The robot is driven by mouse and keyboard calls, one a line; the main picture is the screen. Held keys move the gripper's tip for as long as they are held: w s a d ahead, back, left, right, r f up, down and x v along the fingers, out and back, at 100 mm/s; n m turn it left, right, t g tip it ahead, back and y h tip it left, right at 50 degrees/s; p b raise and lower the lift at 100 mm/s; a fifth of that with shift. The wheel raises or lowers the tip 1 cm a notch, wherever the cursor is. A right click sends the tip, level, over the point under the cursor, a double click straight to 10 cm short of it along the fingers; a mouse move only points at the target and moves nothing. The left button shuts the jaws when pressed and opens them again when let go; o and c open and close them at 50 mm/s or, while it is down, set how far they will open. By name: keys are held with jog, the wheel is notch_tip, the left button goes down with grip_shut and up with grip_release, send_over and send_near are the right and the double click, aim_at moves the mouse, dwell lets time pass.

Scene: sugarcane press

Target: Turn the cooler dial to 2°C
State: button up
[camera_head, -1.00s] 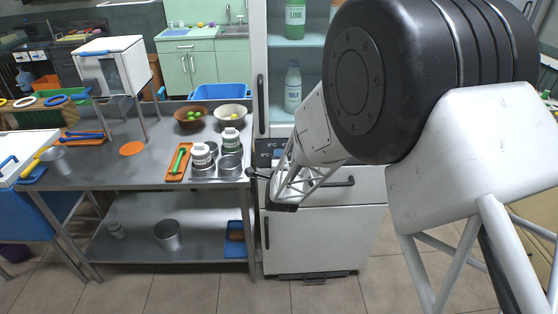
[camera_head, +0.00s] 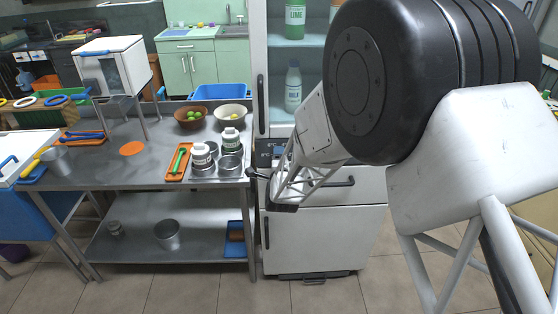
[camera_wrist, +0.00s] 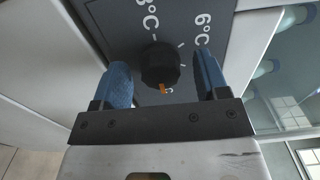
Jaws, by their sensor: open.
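The cooler dial (camera_wrist: 160,65) is a black faceted knob on a dark panel (camera_wrist: 235,15), seen in the wrist view. Its orange pointer mark (camera_wrist: 163,89) faces the bottom of the picture, towards my gripper's base. Printed labels "8°C" and "6°C" show above the dial; any label below it is hidden. My gripper (camera_wrist: 160,62) is open, with one blue finger on each side of the dial. Gaps seem to show on both sides, so I see no firm contact. In the head view the white cooler (camera_head: 325,235) stands behind my arm, which hides most of its panel (camera_head: 264,150).
A steel table (camera_head: 95,175) stands left of the cooler, with bottles, metal cups, bowls and an orange tray (camera_head: 177,165) near its right end. The cooler's dark drawer handle (camera_head: 343,181) sticks out beside my wrist. The floor in front is clear.

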jog(key=s, duration=0.7)
jog(key=shift+s, duration=0.3)
dwell(0.5)
jog(key=s+d+r+n+g+y, duration=0.1)
jog(key=s+d+r+n+g, duration=0.3)
jog(key=r, duration=0.3)
jog(key=s+d+r+n+g, duration=0.2)
jog(key=s+r+n+g, duration=0.1)
jog(key=s+r+n, duration=0.3)
jog(key=s+d+r+n+g, duration=0.2)
jog(key=s+d+r, duration=0.1)
jog(key=s, duration=0.6)
jog(key=s+d+r+n+g, duration=0.2)
jog(key=s+r+n+g, duration=0.1)
jog(key=s, duration=0.7)
jog(key=s+d+r+n+g+h, duration=0.1)
jog(key=s+d+r+n+g, duration=0.1)
jog(key=s, duration=0.7)
jog(key=shift+s+d+r+n+g, duration=0.15)
jog(key=shift+d+r+n+g, duration=0.3)
jog(key=shift+d+g, duration=0.3)
